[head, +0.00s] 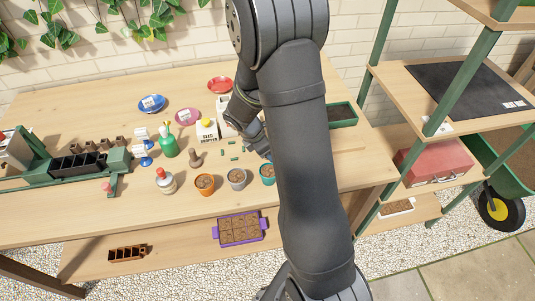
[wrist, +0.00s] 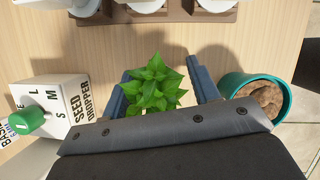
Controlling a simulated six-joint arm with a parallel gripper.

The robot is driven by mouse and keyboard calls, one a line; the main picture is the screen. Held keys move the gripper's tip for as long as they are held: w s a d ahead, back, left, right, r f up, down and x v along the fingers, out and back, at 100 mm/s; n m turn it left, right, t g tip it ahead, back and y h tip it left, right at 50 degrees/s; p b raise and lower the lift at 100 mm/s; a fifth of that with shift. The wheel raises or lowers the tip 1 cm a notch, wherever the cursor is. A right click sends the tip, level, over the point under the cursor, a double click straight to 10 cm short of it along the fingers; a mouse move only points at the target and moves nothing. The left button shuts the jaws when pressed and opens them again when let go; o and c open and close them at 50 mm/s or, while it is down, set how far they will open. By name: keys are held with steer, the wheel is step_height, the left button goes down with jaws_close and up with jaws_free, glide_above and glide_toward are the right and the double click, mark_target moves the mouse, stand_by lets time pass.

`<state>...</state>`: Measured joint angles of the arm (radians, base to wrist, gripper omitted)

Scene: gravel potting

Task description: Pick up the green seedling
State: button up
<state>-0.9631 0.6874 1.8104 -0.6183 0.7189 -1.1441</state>
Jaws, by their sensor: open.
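The green seedling (wrist: 155,85) shows leafy and upright-looking from above in the wrist view. It sits between the two blue-grey fingers of my gripper (wrist: 163,72), which are apart on its left and right. I cannot tell whether a finger touches the leaves. The seedling's base is hidden under its leaves and by the gripper body. In the head view my gripper (head: 248,128) is over the table behind my arm, and I cannot make out the seedling there.
A seed dropper box (wrist: 55,98) stands left of the gripper, and a teal pot (wrist: 240,82) of soil stands right. Brown-based white items (wrist: 147,14) line the top of the wrist view. An orange pot (head: 204,184) and a grey pot (head: 237,179) stand near the table's front edge.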

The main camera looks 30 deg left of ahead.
steer(key=shift+f, duration=0.1)
steer(key=c, duration=1)
steer(key=shift+c, duration=0.2)
